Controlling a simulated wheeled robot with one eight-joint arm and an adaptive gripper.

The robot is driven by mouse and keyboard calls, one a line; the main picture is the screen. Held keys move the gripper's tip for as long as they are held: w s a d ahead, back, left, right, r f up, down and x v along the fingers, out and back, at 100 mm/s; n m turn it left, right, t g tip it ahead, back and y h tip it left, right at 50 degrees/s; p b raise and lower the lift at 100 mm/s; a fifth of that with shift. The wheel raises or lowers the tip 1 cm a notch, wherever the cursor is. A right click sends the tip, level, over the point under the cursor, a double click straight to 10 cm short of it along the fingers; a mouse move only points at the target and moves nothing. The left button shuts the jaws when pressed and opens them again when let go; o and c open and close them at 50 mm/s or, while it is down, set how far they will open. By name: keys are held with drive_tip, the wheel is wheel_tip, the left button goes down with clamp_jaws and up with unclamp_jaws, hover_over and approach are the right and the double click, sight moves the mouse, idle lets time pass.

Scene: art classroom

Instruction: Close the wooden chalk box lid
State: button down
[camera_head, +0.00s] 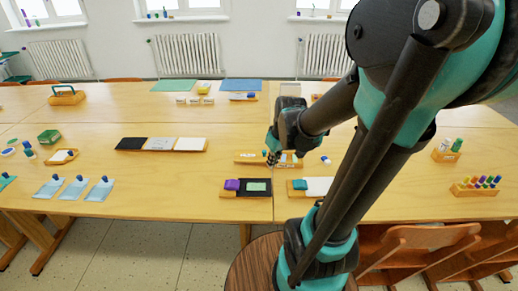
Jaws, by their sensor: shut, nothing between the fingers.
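A small wooden box (293,163) with pale contents sits near the middle of the table, partly hidden behind my gripper. A flat wooden piece (246,160) lies just left of my gripper, with something pale on it. I cannot tell which of these is the chalk box or how its lid stands. My gripper (271,159) is shut and empty, pointing down between the two, close to the table. I cannot tell whether it touches either.
In front lie a wooden tray with a purple block (232,185) and a tray with a teal block (299,185). A tray with black and white panels (161,144) lies left. Pen holders (475,190) stand right. Bare table (100,115) lies at back left.

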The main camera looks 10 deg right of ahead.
drive_tip(key=w+a+r+n+g+y, duration=0.15)
drive_tip(key=w+n, duration=0.25)
drive_tip(key=w, duration=0.4)
drive_tip(key=w+r+n+y, duration=0.1)
drive_tip(key=w+r+n, duration=0.2)
drive_tip(key=w+n, duration=0.3)
hover_over(257, 155)
drive_tip(key=w+a, duration=0.1)
drive_tip(key=a, duration=0.1)
drive_tip(key=shift+m, duration=0.4)
drive_tip(key=f, duration=0.9)
drive_tip(key=shift+a, duration=0.2)
drive_tip(key=shift+s+d+f, duration=0.15)
drive_tip(key=shift+s+d, duration=0.05)
drive_tip(key=shift+d, duration=0.35)
drive_tip(key=shift+s+d+f, duration=0.1)
drive_tip(key=shift+s+d, duration=0.1)
drive_tip(key=shift+d, duration=0.3)
drive_tip(key=shift+s+d+f, duration=0.1)
drive_tip(key=shift+s+d, duration=0.25)
drive_tip(key=shift+d, duration=0.45)
drive_tip(key=s+d, duration=0.1)
drive_tip(key=d, duration=0.3)
drive_tip(key=s+d, duration=0.1)
drive_tip(key=d, duration=0.4)
drive_tip(key=s+d, duration=0.1)
drive_tip(key=d, duration=0.4)
drive_tip(key=shift+d, duration=0.25)
